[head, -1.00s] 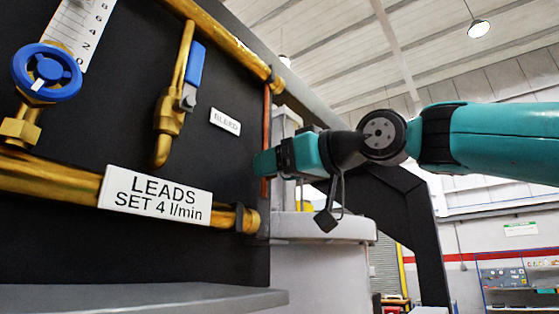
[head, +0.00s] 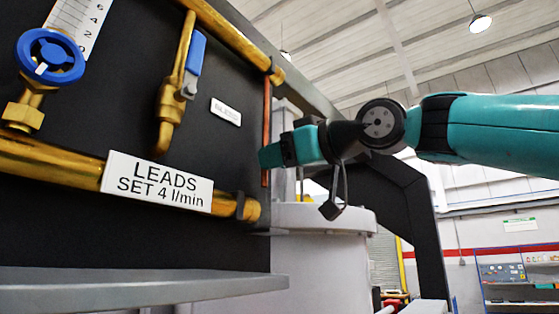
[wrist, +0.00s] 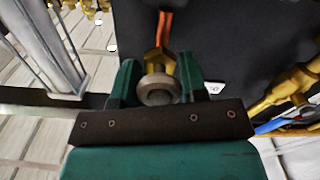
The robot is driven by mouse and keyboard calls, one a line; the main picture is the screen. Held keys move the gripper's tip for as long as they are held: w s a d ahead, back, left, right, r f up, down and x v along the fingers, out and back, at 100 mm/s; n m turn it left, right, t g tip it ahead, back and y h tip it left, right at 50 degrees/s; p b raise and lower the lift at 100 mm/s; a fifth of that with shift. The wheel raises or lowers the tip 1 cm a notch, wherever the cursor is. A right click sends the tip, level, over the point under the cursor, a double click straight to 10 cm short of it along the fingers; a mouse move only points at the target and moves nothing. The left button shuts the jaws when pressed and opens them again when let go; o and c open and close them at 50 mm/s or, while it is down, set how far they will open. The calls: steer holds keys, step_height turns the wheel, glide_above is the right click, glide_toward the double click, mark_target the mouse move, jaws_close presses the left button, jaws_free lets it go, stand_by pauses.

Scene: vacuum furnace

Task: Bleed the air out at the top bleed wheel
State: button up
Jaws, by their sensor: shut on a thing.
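A small round grey knob (wrist: 158,88) sits on a brass fitting (wrist: 160,61) at the end of a copper pipe (wrist: 165,28) in the wrist view. I take this knob to be the top bleed wheel. My gripper (wrist: 157,80) has its two green fingers on either side of the knob and is shut on it. In the head view my gripper (head: 272,156) reaches the right edge of the dark panel, by the copper pipe (head: 266,125); the knob is hidden there. A white label reading BLEED (head: 226,111) is on the panel to the left.
The panel carries a blue handwheel (head: 50,55), a brass valve with a blue lever (head: 195,62), and a brass pipe (head: 60,165) with a LEADS label (head: 157,183). A grey ledge (head: 130,288) juts out below. A pale cylindrical vessel (head: 325,250) stands below my gripper.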

steer(key=shift+f+n+b, duration=0.2)
steer(key=shift+n+b, duration=2.6)
steer(key=shift+n, duration=6.2)
steer(key=o, duration=0.9)
steer(key=shift+o, duration=0.2)
steer(key=shift+s, duration=0.1)
